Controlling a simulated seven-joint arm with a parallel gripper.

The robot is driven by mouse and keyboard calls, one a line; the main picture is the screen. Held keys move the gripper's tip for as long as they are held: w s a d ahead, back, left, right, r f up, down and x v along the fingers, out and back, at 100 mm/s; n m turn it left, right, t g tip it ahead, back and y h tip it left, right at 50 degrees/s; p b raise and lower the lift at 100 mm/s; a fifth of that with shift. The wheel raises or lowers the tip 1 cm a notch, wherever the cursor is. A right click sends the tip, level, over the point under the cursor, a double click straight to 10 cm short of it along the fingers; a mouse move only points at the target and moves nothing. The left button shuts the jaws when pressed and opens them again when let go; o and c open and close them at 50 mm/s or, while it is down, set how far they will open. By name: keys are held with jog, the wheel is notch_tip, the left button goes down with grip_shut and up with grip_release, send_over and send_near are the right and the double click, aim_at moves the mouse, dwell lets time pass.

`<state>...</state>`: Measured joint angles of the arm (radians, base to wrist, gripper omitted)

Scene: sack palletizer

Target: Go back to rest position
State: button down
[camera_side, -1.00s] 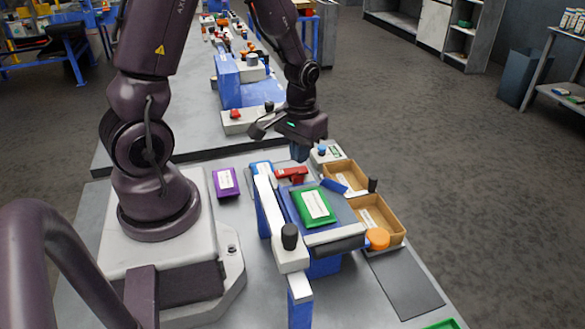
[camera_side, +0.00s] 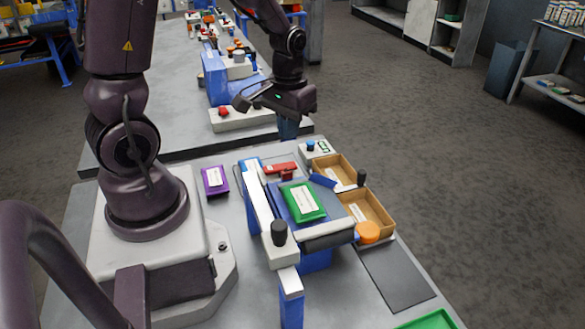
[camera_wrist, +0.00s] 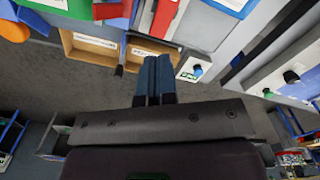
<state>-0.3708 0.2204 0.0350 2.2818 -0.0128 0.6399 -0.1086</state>
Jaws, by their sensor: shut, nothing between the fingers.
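My gripper (camera_side: 288,128) hangs above the far end of the work table in the side view, fingers pointing down and empty. In the wrist view my gripper's two blue fingers (camera_wrist: 153,78) are pressed together with nothing between them. A green sack (camera_side: 302,202) with a white label lies on the blue platform of the small conveyor, apart from the gripper. A red sack or block (camera_side: 281,169) lies behind it. A purple sack (camera_side: 215,181) lies on the table beside my base.
A small control box (camera_side: 318,148) stands close to my gripper. A dark mat (camera_side: 397,277) lies at the front right, beside a green tray (camera_side: 432,320).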

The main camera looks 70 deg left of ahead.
jog(key=s+d+r+m+t, duration=0.2)
jog(key=d+r, duration=0.3)
jog(key=r, duration=0.3)
jog(key=s+d+r+m+t, duration=0.3)
jog(key=s+d+r+m, duration=0.1)
jog(key=r, duration=0.5)
jog(key=shift+s+d+t, duration=0.3)
jog(key=shift+s+d, duration=0.4)
jog(key=shift+d, duration=0.55)
jog(key=shift+d, duration=0.1)
